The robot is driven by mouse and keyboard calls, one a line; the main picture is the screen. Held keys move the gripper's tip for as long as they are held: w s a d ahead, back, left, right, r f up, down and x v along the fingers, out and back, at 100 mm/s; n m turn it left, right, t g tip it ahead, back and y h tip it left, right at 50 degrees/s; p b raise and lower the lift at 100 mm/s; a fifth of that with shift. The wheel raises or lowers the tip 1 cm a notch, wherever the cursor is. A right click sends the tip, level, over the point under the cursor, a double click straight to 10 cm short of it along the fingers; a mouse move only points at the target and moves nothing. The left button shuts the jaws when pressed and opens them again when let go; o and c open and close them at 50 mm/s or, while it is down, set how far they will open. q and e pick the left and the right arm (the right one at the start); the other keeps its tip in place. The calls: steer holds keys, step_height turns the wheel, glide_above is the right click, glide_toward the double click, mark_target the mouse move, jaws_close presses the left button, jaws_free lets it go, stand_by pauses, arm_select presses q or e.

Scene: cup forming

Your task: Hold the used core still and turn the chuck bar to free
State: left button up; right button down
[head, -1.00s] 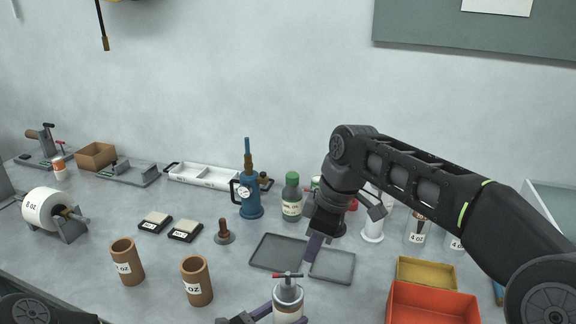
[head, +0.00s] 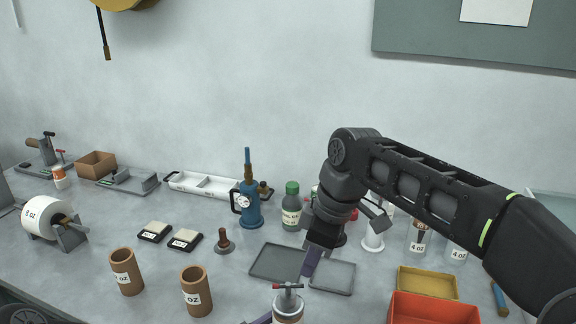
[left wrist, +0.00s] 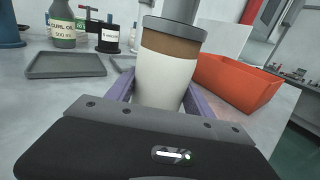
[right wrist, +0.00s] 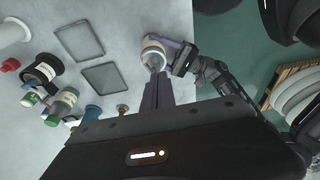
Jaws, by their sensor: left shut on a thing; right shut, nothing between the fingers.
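The used core (head: 289,309) is an upright cylinder at the bottom of the head view, with a white band and brown top in the left wrist view (left wrist: 165,80). A grey cap sits on it. The chuck bar (head: 289,286), a thin crossbar with red on it, lies across the top. My left gripper (left wrist: 160,100) is shut on the core, one purple finger on each side; in the head view it is mostly cut off. My right gripper (head: 307,273) is shut and empty, pointing down just above and behind the bar. The right wrist view shows its fingers (right wrist: 157,82) close to the core's top.
Two grey trays (head: 268,272) lie behind the core. A red bin (head: 430,308) and a yellow bin (head: 427,282) stand to the right. Two brown tubes (head: 126,272) stand left. A green-capped bottle (head: 291,207) and blue torch (head: 249,207) stand farther back.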

mark_target(288, 289)
steer(key=shift+f, duration=0.1)
steer(key=d+x, duration=0.1)
steer(key=x, duration=0.5)
steer(key=shift+s+d+f, duration=0.15)
steer(key=shift+s+f, duration=0.05)
steer(key=shift+f, duration=0.3)
steer(key=shift+w+a, duration=0.4)
steer(key=shift+a, duration=0.05)
stand_by(0.8)
steer(key=shift+w+d, duration=0.35)
steer(key=shift+w, duration=0.15)
stand_by(0.5)
steer(key=shift+w+d, duration=0.1)
steer(key=shift+w, duration=0.25)
steer(key=shift+w, duration=0.35)
steer(key=shift+w, duration=0.2)
steer(key=shift+d, duration=0.1)
